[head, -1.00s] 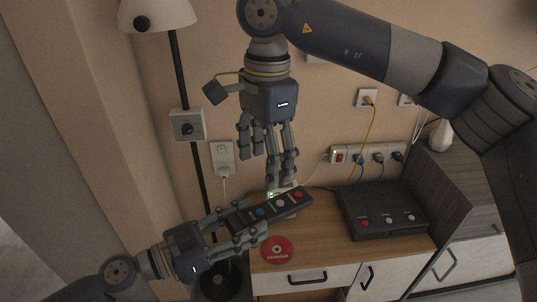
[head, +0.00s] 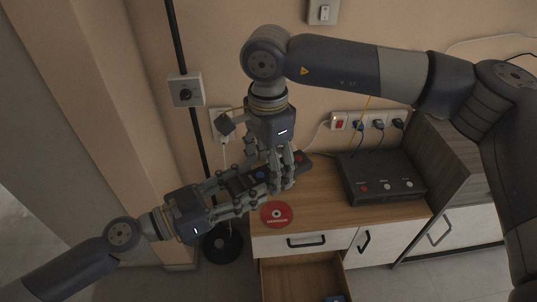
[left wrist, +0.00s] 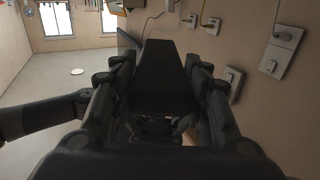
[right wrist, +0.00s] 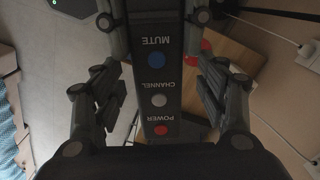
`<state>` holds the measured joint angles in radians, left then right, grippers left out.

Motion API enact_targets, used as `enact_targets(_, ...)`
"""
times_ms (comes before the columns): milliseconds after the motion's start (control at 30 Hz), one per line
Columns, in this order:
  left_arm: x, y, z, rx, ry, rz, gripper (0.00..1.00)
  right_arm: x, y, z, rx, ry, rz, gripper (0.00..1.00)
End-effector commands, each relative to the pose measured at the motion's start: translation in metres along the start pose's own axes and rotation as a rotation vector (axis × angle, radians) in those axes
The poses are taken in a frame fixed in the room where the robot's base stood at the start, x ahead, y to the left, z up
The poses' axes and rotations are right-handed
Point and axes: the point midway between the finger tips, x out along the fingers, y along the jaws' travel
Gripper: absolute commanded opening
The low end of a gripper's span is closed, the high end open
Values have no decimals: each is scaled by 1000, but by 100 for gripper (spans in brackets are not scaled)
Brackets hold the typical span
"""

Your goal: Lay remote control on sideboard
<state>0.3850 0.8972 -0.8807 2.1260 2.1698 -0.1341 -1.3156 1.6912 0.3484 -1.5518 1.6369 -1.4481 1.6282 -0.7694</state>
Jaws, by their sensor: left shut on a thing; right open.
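The remote control (head: 259,175) is a dark bar with red, white and blue buttons. My left gripper (head: 248,190) is shut on it and holds it above the left part of the sideboard (head: 340,207). The left wrist view shows its dark plain side (left wrist: 166,75) between my left fingers. My right gripper (head: 279,178) is open, pointing down, with its fingers at the remote's far end. In the right wrist view the remote's button face (right wrist: 157,75) lies between the open fingers; contact cannot be told. Fingers hide part of the remote in the head view.
A red disc (head: 277,214) lies at the sideboard's front left. A black box with buttons (head: 385,176) stands on its right part. The top between them is clear. An open drawer (head: 300,278) juts out below. A dark lamp pole (head: 189,130) stands at the left.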

Motion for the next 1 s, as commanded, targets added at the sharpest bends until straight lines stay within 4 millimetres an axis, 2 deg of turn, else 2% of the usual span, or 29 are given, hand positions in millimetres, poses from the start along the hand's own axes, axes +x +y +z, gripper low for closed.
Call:
enact_targets(267, 0, 0, 0, 0, 1, 0, 16, 1, 0, 0, 0, 0, 0, 67)
enact_targets(467, 0, 0, -1, 0, 1, 0, 16, 1, 0, 0, 0, 0, 0, 21)
enact_targets(500, 0, 0, -1, 0, 1, 1, 16, 1, 0, 0, 0, 0, 0, 16)
enact_targets(567, 0, 0, -1, 0, 1, 1, 16, 1, 0, 0, 0, 0, 0, 16)
enact_targets(600, 0, 1, -1, 0, 1, 2, 52, 1, 0, 0, 0, 0, -1, 12)
enact_targets(667, 0, 1, -1, 0, 1, 2, 66, 1, 0, 0, 0, 0, -1, 12)
enact_targets(1000, 0, 0, 0, 0, 0, 0, 66, 1, 0, 0, 0, 0, 0, 11)
